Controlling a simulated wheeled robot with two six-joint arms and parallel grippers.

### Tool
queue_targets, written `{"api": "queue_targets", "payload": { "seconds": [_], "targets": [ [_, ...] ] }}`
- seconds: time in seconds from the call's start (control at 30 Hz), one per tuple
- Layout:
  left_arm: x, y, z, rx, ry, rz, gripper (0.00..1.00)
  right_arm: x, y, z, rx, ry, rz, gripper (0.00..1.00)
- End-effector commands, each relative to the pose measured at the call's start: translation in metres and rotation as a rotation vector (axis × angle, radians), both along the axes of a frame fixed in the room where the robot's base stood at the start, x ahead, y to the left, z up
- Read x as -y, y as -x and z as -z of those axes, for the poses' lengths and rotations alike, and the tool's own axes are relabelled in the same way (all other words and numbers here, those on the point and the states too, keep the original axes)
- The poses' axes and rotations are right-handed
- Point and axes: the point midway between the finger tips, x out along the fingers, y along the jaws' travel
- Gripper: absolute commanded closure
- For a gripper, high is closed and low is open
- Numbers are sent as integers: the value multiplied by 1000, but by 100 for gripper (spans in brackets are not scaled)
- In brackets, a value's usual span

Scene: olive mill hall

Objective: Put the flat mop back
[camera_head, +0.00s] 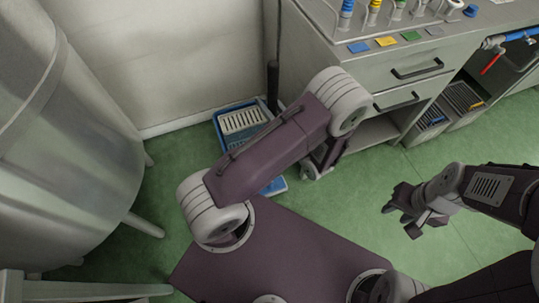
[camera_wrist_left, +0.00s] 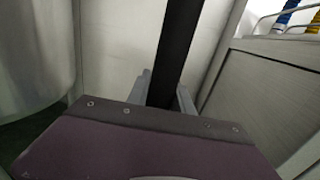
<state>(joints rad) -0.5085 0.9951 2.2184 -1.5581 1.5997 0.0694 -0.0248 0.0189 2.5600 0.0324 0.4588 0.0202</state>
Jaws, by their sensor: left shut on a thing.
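A black pole, which looks like the flat mop's handle (camera_head: 273,72), stands nearly upright by the pale wall, beside the grey cabinet. In the left wrist view the handle (camera_wrist_left: 179,45) runs up between the two grey fingers of my left gripper (camera_wrist_left: 165,92), which is shut on it. In the head view my own left arm hides that gripper and the handle's lower end. A blue bucket (camera_head: 222,131) with a white slotted insert stands on the floor by the wall. My right gripper (camera_head: 398,221) is open and empty above the floor.
The grey cabinet (camera_head: 300,62) stands close to the handle's right, with drawers, open shelves and coloured items on top. A large metal tank (camera_head: 60,140) on legs fills the left. Green floor (camera_head: 440,262) is clear on the right.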

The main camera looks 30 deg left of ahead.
Motion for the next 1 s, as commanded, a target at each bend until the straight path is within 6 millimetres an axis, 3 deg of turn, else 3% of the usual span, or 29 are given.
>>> {"api": "queue_targets", "payload": {
  "seconds": [0.03, 0.1, 0.37, 0.6, 0.93, 0.97, 1.0],
  "targets": [
    [0, 0, 16, -1, -2, 0, 100, 0, 0, 10, 0, 0, 0, 64],
    [0, 0, 29, -2, -3, 0, 100, 0, 0, 14, 0, 0, 0, 64],
    [0, 0, 40, 2, -1, 0, 100, 0, 0, 17, 0, 0, 0, 64],
    [0, 0, 77, 1, -2, 0, 100, 0, 0, 34, 0, 0, 0, 64],
    [0, 0, 79, 2, -1, 0, 100, 0, 0, 34, 0, 0, 0, 64],
    [0, 0, 80, 1, 0, 0, 70, 0, 0, 34, 0, 0, 0, 64],
    [0, 0, 79, 1, 0, 0, 59, 0, 0, 33, 0, 0, 0, 64]
  ]
}}
